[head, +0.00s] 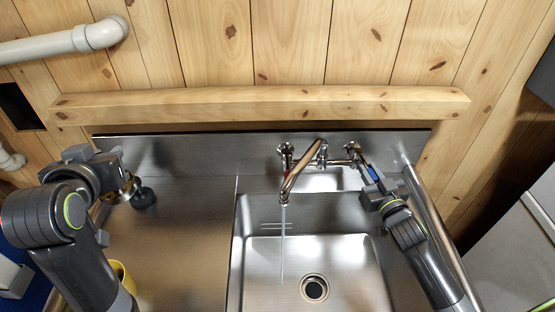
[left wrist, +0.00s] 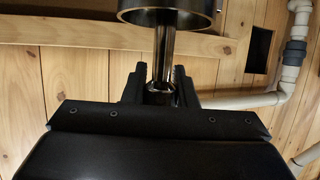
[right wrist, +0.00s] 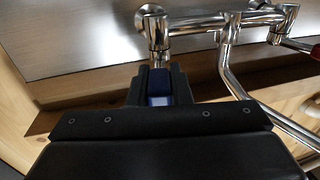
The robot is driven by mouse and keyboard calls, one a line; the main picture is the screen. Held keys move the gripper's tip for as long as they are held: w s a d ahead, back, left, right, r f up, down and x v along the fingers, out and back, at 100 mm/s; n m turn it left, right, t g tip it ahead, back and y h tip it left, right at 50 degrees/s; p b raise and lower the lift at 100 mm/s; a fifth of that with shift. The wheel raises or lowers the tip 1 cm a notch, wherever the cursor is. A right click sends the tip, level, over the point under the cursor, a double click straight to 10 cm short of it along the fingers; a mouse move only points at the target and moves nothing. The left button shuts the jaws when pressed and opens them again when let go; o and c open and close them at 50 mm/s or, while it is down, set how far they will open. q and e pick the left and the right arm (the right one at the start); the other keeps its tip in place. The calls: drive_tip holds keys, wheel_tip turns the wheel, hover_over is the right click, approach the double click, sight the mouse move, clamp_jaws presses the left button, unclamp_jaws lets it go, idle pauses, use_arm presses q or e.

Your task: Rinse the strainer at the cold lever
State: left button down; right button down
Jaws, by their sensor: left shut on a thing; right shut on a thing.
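My left gripper (head: 122,182) is shut on the strainer's handle (left wrist: 165,50), over the left part of the steel counter. The strainer's round end (left wrist: 165,15) is cut by the top of the left wrist view; in the head view the strainer (head: 144,198) looks like a dark round shape. My right gripper (head: 370,190) is shut on the blue cold lever (head: 368,172), at the right end of the tap (head: 320,155). The blue lever (right wrist: 160,100) sits between its fingers in the right wrist view. A thin stream of water (head: 283,240) falls from the spout into the sink.
The steel sink (head: 262,262) has a round drain (head: 314,288). A red lever (right wrist: 316,52) is on the tap's other side. A yellow object (head: 122,274) is partly hidden by my left arm. The counter (head: 185,240) between the strainer and sink is clear.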

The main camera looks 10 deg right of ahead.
drive_tip(key=shift+f, duration=0.1)
drive_tip(key=c, duration=1.3)
unclamp_jaws()
use_arm(q)
drive_tip(key=shift+f+b, duration=0.3)
use_arm(e)
drive_tip(key=shift+s, duration=0.55)
use_arm(q)
wheel_tip(320, 180, down, 4)
drive_tip(key=b, duration=0.4)
drive_tip(key=shift+f, duration=0.1)
drive_tip(key=shift+f+b, duration=0.2)
drive_tip(key=shift+b, duration=0.1)
use_arm(e)
drive_tip(key=s, duration=1.1)
